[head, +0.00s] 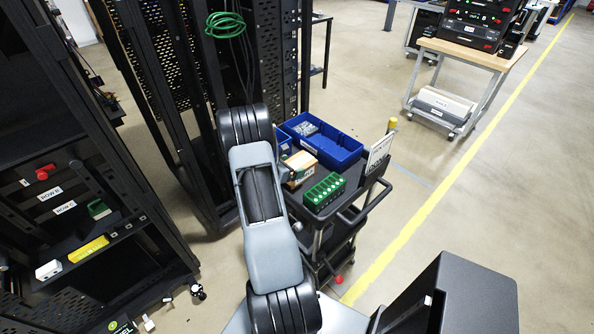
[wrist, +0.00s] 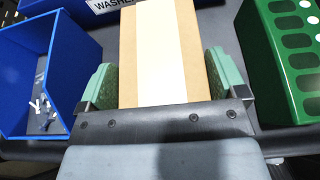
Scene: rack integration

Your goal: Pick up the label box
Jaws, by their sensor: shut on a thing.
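The label box (wrist: 160,55) is a tan cardboard box with a pale strip along its top, in the middle of the wrist view. My gripper (wrist: 162,80) has its green pads on the left and right sides of the box and is shut on it. In the head view the label box (head: 300,166) sits at the cart's top, partly hidden by my arm. My gripper is hidden behind the arm there. I cannot tell whether the box touches the cart top.
The black cart (head: 345,200) holds a blue bin (head: 335,146) behind the box and a green slotted block (head: 324,190) in front of it. In the wrist view a blue bin (wrist: 50,70) is left and the green block (wrist: 285,50) right. Black racks (head: 85,150) stand at left.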

